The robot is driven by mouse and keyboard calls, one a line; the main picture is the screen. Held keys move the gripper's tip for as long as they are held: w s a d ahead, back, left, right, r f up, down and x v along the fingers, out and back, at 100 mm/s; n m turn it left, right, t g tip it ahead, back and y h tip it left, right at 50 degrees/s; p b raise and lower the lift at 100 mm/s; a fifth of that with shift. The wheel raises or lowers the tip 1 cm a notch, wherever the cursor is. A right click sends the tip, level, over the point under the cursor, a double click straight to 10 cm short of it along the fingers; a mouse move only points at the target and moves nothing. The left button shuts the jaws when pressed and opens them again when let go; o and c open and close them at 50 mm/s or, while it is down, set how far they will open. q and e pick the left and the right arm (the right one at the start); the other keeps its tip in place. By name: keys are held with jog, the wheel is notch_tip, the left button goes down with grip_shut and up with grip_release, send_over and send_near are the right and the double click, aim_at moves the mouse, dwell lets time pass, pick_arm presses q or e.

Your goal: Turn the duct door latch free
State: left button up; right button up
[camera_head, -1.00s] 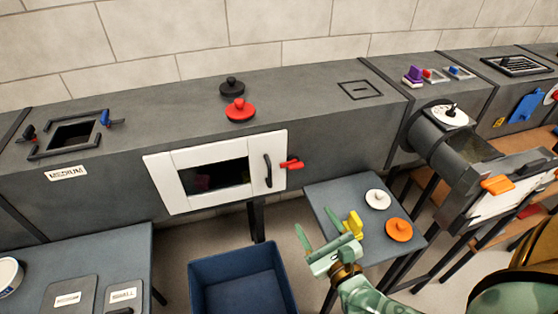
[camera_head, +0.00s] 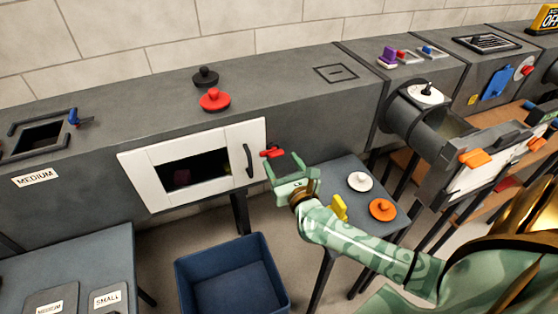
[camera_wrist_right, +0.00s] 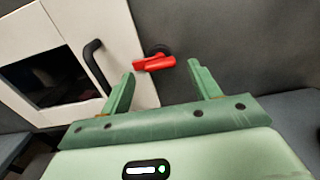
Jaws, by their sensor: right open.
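The white duct door (camera_head: 138,168) with a dark window and a black handle (camera_head: 249,160) is closed on the front of the grey duct. The red latch (camera_head: 272,152) sits at the door's right edge and lies roughly level. My right gripper (camera_head: 285,164) is open just right of and below the latch. In the right wrist view the red latch (camera_wrist_right: 154,63) shows ahead, beyond the gap between the two green fingers (camera_wrist_right: 162,84). The fingers look apart from it. My left gripper is not in view.
A blue bin (camera_head: 232,284) stands on the floor below the door. A small grey table (camera_head: 345,176) with white (camera_head: 360,181) and orange (camera_head: 382,209) lidded knobs and a yellow piece (camera_head: 339,207) is beside my right arm. Black (camera_head: 205,77) and red (camera_head: 214,99) knobs sit on the duct top.

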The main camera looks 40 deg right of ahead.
jog(key=shift+x, duration=1.1)
jog(key=shift+c, duration=0.3)
jog(key=c, duration=0.9)
